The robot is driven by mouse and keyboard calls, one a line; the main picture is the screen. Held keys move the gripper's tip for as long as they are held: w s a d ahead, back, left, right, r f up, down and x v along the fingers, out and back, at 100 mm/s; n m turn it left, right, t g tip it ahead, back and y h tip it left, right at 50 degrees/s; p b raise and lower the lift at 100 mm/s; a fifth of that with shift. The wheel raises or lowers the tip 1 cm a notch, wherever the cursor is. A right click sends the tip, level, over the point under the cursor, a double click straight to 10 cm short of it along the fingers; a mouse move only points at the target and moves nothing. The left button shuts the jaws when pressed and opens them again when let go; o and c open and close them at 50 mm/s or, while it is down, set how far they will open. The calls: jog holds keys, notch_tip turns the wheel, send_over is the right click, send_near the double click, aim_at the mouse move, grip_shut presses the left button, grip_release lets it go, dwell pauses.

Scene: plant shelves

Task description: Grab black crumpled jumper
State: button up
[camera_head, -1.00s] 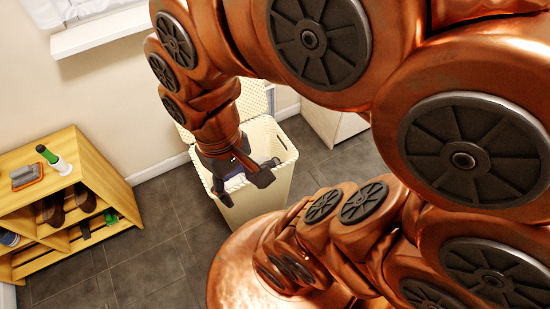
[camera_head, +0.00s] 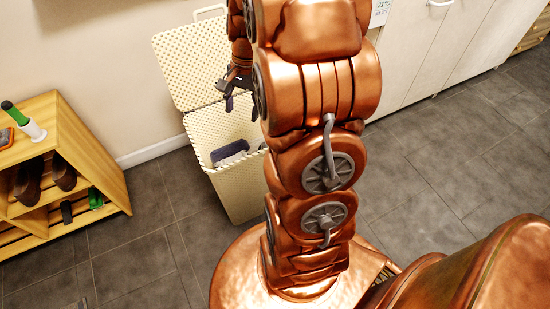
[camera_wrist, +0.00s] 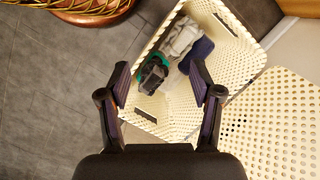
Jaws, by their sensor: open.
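A black crumpled item (camera_wrist: 152,76), which looks like the jumper, lies inside the cream perforated hamper (camera_wrist: 228,28) in the wrist view, with a green piece beside it. I cannot make it out in the head view. My gripper (camera_wrist: 160,70) is open and empty; its two fingers spread on either side of the black item in the picture, above the hamper. In the head view my gripper (camera_head: 236,92) hangs above the open hamper (camera_head: 240,193), near its raised lid (camera_head: 192,60).
White cloth (camera_wrist: 180,36) and a dark blue item (camera_wrist: 198,53) also lie in the hamper. A wooden shoe shelf (camera_head: 92,150) stands at the left. White cabinets (camera_head: 425,50) line the wall at the right. The tiled floor between is clear.

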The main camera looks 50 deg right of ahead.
jog(key=d+f+m+b, duration=0.2)
jog(key=d+f+b, duration=0.1)
jog(key=d+f, duration=0.3)
jog(key=w+d+f+m+t+b, duration=0.1)
jog(key=d+f+m+b, duration=0.2)
jog(key=d+f, duration=0.3)
jog(key=d+f+m+b, duration=0.3)
jog(key=d+f+b, duration=0.2)
jog(key=f, duration=0.6)
jog(key=shift+w+d+f+t+y, duration=0.2)
jog(key=shift+d+f+t+y, duration=0.1)
jog(key=shift+d, duration=0.3)
jog(key=x, duration=0.2)
jog(key=b+x, duration=0.1)
jog(key=x, duration=0.3)
jog(key=shift+w+a+f+b, duration=0.2)
jog(key=shift+w+f+b, duration=0.05)
jog(key=shift+w+b, duration=0.1)
jog(key=shift+a+f, duration=0.1)
jog(key=shift+f, duration=0.35)
jog(key=shift+f+p, duration=0.2)
jog(key=shift+p, duration=0.15)
grip_shut()
